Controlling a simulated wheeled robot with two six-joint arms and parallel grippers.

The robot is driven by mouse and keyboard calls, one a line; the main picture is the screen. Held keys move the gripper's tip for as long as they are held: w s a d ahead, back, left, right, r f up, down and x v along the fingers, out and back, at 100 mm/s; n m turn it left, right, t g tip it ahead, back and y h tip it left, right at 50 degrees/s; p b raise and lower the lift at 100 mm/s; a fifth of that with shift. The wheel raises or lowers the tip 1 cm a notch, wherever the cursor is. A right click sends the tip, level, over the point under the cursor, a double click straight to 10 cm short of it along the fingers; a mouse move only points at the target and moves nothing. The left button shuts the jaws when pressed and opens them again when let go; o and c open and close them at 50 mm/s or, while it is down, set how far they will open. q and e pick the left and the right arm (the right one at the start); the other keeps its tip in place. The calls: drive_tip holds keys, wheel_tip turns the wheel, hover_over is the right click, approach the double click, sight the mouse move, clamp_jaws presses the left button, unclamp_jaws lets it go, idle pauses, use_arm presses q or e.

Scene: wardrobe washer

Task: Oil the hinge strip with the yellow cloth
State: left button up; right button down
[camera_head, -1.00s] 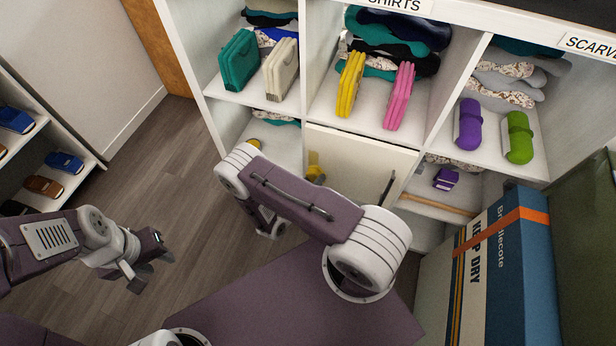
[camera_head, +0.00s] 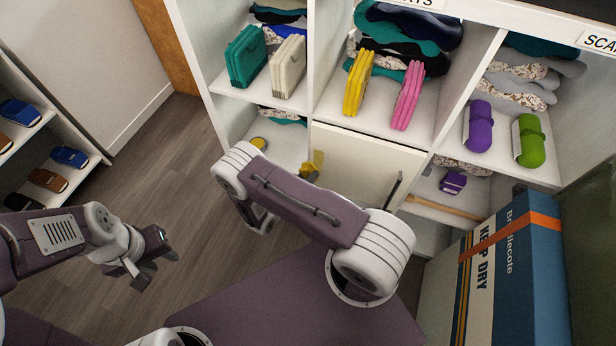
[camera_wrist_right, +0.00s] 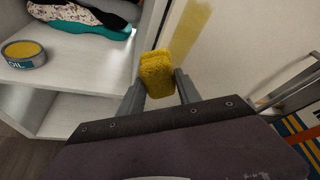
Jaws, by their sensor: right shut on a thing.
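The yellow cloth (camera_wrist_right: 157,75) is a thick folded pad, clamped between the fingers of my right gripper (camera_wrist_right: 160,88) in the right wrist view. In the head view a bit of the cloth (camera_head: 308,172) shows above my right arm, which hides the right gripper. The hinge strip (camera_wrist_right: 191,38) shows as a yellow band on the pale cabinet door, along its left side, just beyond the cloth. The strip (camera_head: 318,158) also shows in the head view. I cannot tell whether cloth and strip touch. My left gripper (camera_head: 150,268) is open and empty above the floor.
An oil tin (camera_wrist_right: 24,54) with yellow contents stands on the shelf left of the door (camera_head: 365,165). The door's handle (camera_head: 394,190) is at its right side. A blue box (camera_head: 510,275) stands at the right. Open floor (camera_head: 150,170) lies left of the wardrobe.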

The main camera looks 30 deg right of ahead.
drive_tip(key=shift+s+a, duration=1.9)
drive_tip(key=shift+a, duration=0.3)
drive_tip(key=shift+s+a, duration=0.95)
drive_tip(key=shift+a, duration=0.2)
drive_tip(key=c, duration=1.6)
unclamp_jaws()
drive_tip(key=c, duration=0.6)
